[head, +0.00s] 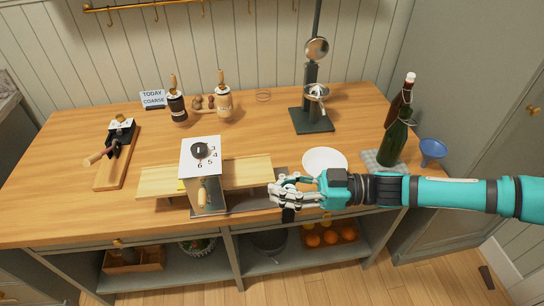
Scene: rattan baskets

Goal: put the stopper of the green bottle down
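The green bottle (393,144) stands upright on a grey checked cloth at the right of the wooden counter. No stopper is seen seated in its mouth, and a thin wire shows near its neck. My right gripper (274,193) reaches in from the right, low over the counter's front edge, well left of the bottle and just right of the white numbered box. Its fingers point left and look close together. Whether a stopper is between them is too small to tell. My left gripper is not in view.
A darker bottle with a pale top (409,80) stands behind the green one, a blue funnel (432,149) right of it. A white plate (325,160) lies behind my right gripper. The numbered box (202,157) stands by a raised board (246,172). The counter's middle (255,130) is clear.

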